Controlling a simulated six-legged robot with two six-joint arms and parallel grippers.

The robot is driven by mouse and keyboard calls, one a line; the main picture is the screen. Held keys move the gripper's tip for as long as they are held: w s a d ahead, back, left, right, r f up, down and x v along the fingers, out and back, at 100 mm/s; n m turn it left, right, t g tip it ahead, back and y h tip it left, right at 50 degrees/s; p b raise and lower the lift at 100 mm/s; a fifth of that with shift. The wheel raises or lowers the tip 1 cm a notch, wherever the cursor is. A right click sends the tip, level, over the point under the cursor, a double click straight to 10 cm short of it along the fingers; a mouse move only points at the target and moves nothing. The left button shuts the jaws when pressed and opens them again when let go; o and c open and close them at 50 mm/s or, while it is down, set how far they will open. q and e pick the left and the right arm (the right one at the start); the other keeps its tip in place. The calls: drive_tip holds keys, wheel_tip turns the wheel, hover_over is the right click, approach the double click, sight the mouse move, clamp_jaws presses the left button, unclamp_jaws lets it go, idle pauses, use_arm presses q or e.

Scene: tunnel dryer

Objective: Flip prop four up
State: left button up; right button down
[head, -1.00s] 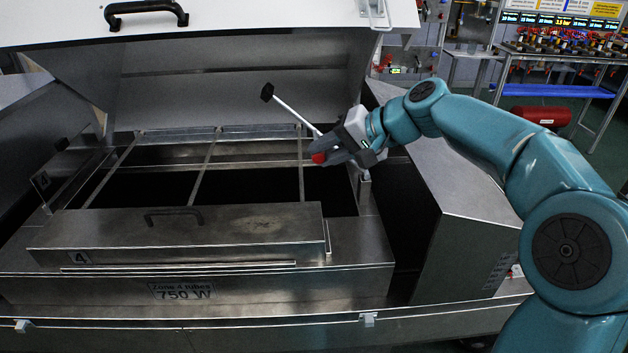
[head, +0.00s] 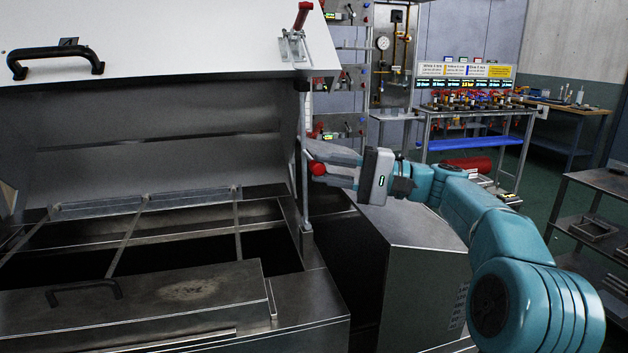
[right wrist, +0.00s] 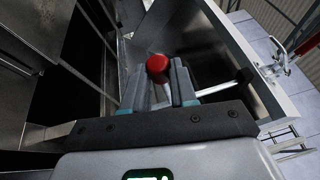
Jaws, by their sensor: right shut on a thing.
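The prop (head: 305,205) is a thin silver rod, standing nearly upright at the right side of the dryer opening, with its foot at the rim. Its black tip (head: 302,85) is at the lower right edge of the raised white lid (head: 180,50), marked 4; I cannot tell whether they touch. My right gripper (head: 322,167) comes in from the right, shut on the prop at its red knob (head: 317,169). In the right wrist view the red knob (right wrist: 158,66) shows between the fingers. My left gripper is not in view.
A latch with a red handle (head: 300,25) is on the lid's right corner, above my gripper. A black handle (head: 55,62) is on the lid. A metal cover (head: 150,310) lies in front of the dark opening. A valve bench (head: 475,110) stands behind at right.

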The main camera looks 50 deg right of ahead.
drive_tip(key=shift+s+d+f+t, duration=0.1)
drive_tip(key=shift+s+d+t, duration=0.15)
drive_tip(key=shift+d+t, duration=0.2)
drive_tip(key=c, duration=0.9)
unclamp_jaws()
drive_tip(key=shift+d, duration=0.15)
drive_tip(key=v, duration=1.5)
drive_tip(key=shift+d, duration=0.1)
drive_tip(key=shift+s+d+f, duration=0.2)
drive_tip(key=shift+s+d, duration=0.15)
drive_tip(key=shift+s, duration=0.15)
